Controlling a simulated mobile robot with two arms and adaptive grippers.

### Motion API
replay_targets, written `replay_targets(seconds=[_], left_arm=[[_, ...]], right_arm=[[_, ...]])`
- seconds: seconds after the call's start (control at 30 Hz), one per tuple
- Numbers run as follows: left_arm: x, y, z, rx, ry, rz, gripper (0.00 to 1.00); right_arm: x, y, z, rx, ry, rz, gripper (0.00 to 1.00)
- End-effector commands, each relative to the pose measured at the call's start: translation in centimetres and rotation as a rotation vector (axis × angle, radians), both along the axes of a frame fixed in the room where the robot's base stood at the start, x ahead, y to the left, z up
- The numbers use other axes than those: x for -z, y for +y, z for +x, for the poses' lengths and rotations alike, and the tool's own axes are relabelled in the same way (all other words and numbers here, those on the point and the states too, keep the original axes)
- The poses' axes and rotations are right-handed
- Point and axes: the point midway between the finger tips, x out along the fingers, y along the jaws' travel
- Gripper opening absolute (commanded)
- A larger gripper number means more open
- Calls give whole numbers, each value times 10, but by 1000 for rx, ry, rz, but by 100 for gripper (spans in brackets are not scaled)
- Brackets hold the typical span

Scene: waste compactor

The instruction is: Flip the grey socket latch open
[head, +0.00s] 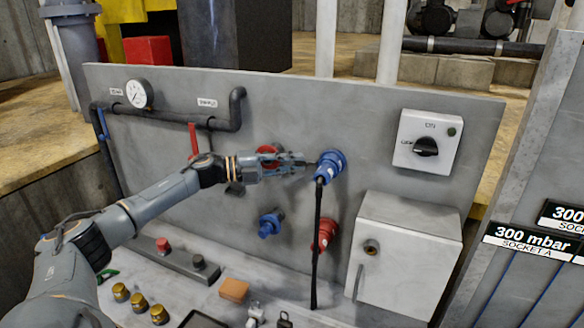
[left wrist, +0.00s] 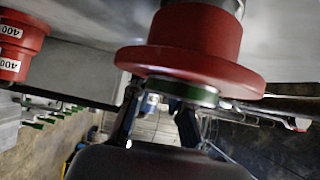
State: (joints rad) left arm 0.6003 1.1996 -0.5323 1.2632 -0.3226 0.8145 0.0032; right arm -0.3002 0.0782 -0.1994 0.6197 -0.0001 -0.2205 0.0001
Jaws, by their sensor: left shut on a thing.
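A blue plug and socket (head: 331,164) sits on the grey upright panel, with a black cable hanging from it. My left gripper (head: 309,165) reaches in from the left, its fingertips at the left side of the blue socket. It is shut on a small part there, which the fingers mostly hide. I cannot clearly make out the grey latch. In the left wrist view, my left gripper (left wrist: 158,117) lies below a large red round flange (left wrist: 195,55) with a green ring (left wrist: 182,91) under it. My right gripper is not in view.
A red socket (head: 268,152) is behind my left gripper. Below are another blue socket (head: 270,222) and a red socket (head: 326,234). A grey box (head: 408,255) and a white rotary switch box (head: 427,142) stand right. A red-handled valve (head: 193,140) is left.

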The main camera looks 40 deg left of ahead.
Motion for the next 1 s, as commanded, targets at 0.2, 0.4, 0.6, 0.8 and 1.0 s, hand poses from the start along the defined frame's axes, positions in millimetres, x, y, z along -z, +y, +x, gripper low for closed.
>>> replay_targets(seconds=[0.2, 0.4, 0.6, 0.8, 1.0], left_arm=[[-1, 3, 5, 76, -4, -3, 0], [0, 3, 6, 108, -1, -1, 0], [0, 3, 6, 115, -1, -1, 0], [0, 3, 6, 115, -1, -1, 0], [0, 3, 6, 115, -1, -1, 42]], right_arm=[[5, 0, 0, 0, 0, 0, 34], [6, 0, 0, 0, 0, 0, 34], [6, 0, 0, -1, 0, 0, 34], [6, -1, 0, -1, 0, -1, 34], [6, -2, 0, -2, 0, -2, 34]])
